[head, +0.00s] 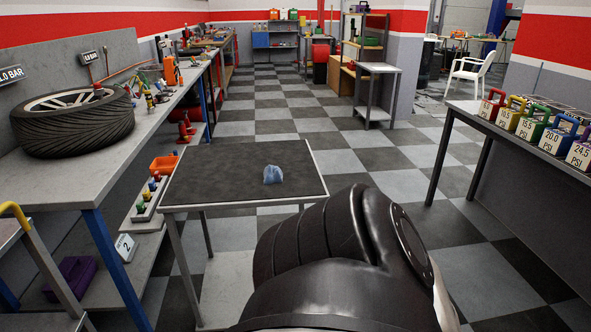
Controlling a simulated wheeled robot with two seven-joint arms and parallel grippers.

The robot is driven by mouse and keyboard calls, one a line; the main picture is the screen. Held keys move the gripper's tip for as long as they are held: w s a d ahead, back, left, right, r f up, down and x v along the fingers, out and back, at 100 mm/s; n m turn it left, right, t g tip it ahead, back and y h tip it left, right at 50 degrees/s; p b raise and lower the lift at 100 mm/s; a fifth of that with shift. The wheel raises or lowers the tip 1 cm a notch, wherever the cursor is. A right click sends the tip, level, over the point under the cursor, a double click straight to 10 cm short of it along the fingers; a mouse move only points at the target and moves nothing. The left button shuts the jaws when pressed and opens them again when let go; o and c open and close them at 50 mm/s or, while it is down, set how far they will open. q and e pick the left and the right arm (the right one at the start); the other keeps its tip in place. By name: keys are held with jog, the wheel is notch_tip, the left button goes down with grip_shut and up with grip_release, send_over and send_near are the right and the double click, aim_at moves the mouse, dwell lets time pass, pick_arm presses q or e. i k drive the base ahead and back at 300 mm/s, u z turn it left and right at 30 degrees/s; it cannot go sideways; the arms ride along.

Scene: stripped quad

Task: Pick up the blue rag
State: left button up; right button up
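The blue rag (272,175) is a small light-blue crumpled cloth. It lies on the dark top of a small grey-framed table (225,172) in the middle of the head view. Neither of my grippers shows in this view.
A workbench with a tyre (72,122) runs along the left, with an orange bin (164,164) beside the small table. A right-hand table holds several coloured PSI-labelled weights (530,122). Checkered floor (370,155) is open behind and right of the small table.

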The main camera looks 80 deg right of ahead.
aim_at(272, 175)
jog(key=z, duration=2.55)
jog(key=k, duration=0.5)
jog(key=z, duration=0.5)
jog(key=i, duration=1.25)
jog(key=u, duration=1.15)
